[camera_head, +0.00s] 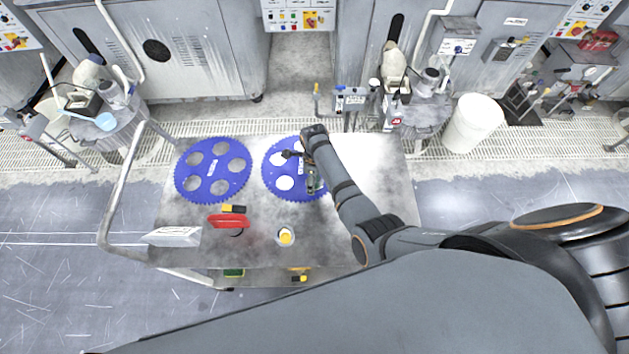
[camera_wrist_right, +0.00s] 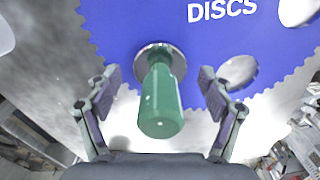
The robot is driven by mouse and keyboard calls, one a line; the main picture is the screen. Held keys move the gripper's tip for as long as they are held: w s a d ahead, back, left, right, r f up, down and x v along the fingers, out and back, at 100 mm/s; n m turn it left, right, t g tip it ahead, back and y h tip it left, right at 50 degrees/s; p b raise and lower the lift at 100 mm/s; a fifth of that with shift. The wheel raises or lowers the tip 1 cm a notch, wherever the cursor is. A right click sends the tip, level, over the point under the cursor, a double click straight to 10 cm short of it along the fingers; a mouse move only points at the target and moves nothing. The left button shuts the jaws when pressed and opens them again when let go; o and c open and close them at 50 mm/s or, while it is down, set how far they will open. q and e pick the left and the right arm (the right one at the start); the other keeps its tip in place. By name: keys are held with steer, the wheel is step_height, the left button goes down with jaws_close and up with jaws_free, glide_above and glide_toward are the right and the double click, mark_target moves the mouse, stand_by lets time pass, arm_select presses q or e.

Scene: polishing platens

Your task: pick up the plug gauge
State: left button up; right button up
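The plug gauge (camera_wrist_right: 161,103) has a green handle and a round metal end. In the right wrist view it stands out from a blue toothed disc, its handle pointing towards the camera. My right gripper (camera_wrist_right: 159,80) is open, with one finger on each side of the gauge and a gap on both sides. In the head view the green gauge (camera_head: 312,183) shows at the right edge of the right blue disc (camera_head: 268,171), partly beside my right arm. My left gripper is not in view.
On the grey table (camera_head: 185,217) are a left blue disc (camera_head: 213,147), a red-handled tool (camera_head: 228,221), a white wedge-shaped item (camera_head: 174,237) and a yellow-topped container (camera_head: 285,236). Machines stand behind. The table's right part looks clear around my arm.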

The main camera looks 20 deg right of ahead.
steer(key=shift+s, duration=0.2)
steer(key=c, duration=1.2)
jaws_close()
steer(key=shift+s+f, duration=0.1)
